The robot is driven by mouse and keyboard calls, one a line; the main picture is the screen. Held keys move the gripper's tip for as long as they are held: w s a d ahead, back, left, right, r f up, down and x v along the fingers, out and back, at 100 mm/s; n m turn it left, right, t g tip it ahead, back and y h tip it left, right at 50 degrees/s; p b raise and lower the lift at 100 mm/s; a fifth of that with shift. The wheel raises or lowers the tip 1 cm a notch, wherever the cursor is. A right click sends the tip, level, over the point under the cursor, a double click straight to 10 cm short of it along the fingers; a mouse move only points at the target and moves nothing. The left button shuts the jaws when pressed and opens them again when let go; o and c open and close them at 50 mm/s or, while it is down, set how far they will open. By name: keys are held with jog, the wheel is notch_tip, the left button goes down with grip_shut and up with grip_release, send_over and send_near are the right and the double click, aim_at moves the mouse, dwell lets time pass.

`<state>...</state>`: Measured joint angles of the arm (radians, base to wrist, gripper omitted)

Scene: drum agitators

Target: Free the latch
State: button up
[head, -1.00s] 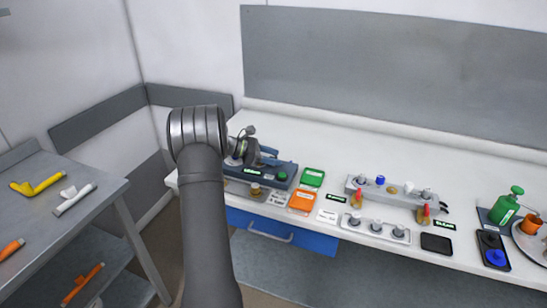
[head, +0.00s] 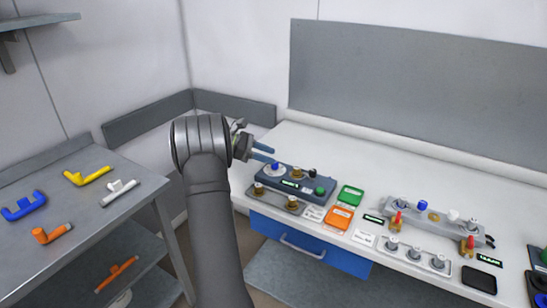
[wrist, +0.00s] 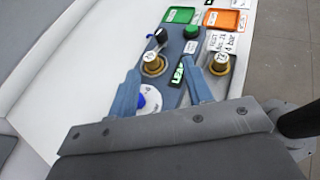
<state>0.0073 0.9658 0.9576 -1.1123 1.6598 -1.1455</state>
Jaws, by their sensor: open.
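My gripper (head: 265,154) is open and empty, its blue fingers raised over the left end of the blue-grey control panel (head: 318,198). In the wrist view the fingers (wrist: 160,92) lie on either side of a white dial with a blue part (wrist: 153,103); I cannot tell whether they touch it. The dial (head: 276,169) also shows in the head view. The panel carries a brass fitting (wrist: 152,66), a black knob (wrist: 160,36), a green button (wrist: 192,32) and a lit green display (wrist: 178,76). I cannot tell which part is the latch.
A grey plate with brass fittings (head: 275,199) lies in front of the panel. Green (head: 350,195) and orange (head: 339,218) trays lie to its right. Farther right is a grey manifold (head: 435,222). A side table with pipe pieces (head: 88,176) stands at left. The bench behind is clear.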

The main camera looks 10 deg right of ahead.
jog(key=n+t, duration=0.6)
jog(key=t, duration=0.1)
send_near(313, 170)
jog(key=x, duration=1)
jog(key=shift+d, duration=0.1)
jog(key=shift+c, duration=0.4)
